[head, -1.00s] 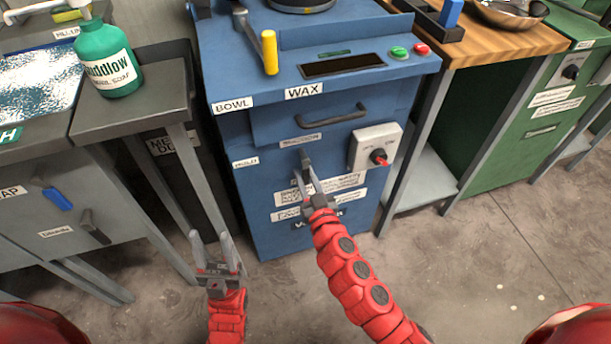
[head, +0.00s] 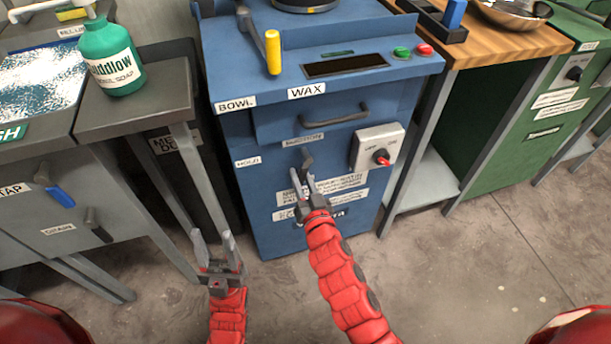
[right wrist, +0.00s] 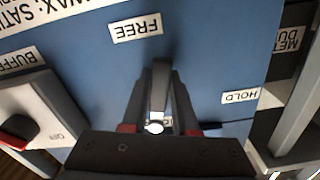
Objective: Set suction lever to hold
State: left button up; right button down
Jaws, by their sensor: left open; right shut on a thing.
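The suction lever (head: 307,161) is a short dark grey handle on the blue cabinet front, just under a small white label that looks like SUCTION (head: 303,141). The HOLD label (head: 248,162) is to its left. My right gripper (head: 302,188) is at the lever and shut on it. In the right wrist view, which is upside down, the lever (right wrist: 160,88) stands between the two fingers. The FREE label (right wrist: 137,28) is beyond it and the HOLD label (right wrist: 240,96) is to the right. The fingers hide part of the lever. My left gripper (head: 213,247) is open and empty, low in front of the cabinet.
A drawer handle (head: 335,117) is above. A yellow-handled lever (head: 272,52) rises over the top. A grey bench with a green soap bottle (head: 111,62) stands left. Open floor lies right.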

aim_at(278, 155)
jog(key=m, duration=0.1)
jog(key=a+r+m+p, duration=0.1)
jog(key=m+p, duration=0.1)
jog(key=shift+s+a+r+m, duration=0.2)
jog(key=shift+s+a+m, duration=0.05)
jog(key=shift+a+m, duration=0.15)
jog(key=m, duration=0.1)
jog(key=a+m+p, duration=0.1)
jog(key=r+m, duration=0.1)
jog(key=shift+s+a+r+m+p, duration=0.1)
jog(key=shift+s+a+m+p, duration=0.05)
jog(key=shift+s+m+p, duration=0.15)
jog(key=m, duration=0.1)
jog(key=r+m, duration=0.1)
jog(key=shift+a+r+m+p, duration=0.1)
jog(key=shift+a+m+p, duration=0.2)
jog(key=shift+a, duration=0.05)
jog(key=shift+s+a+r+m, duration=0.15)
jog(key=shift+r+m, duration=0.45)
jog(key=shift+m, duration=0.6)
jog(key=shift+a+r+m, duration=0.1)
jog(key=shift+r+m, duration=0.5)
jog(key=shift+m, duration=0.6)
jog(key=c, duration=0.7)
grip_release()
jog(key=shift+r, duration=0.1)
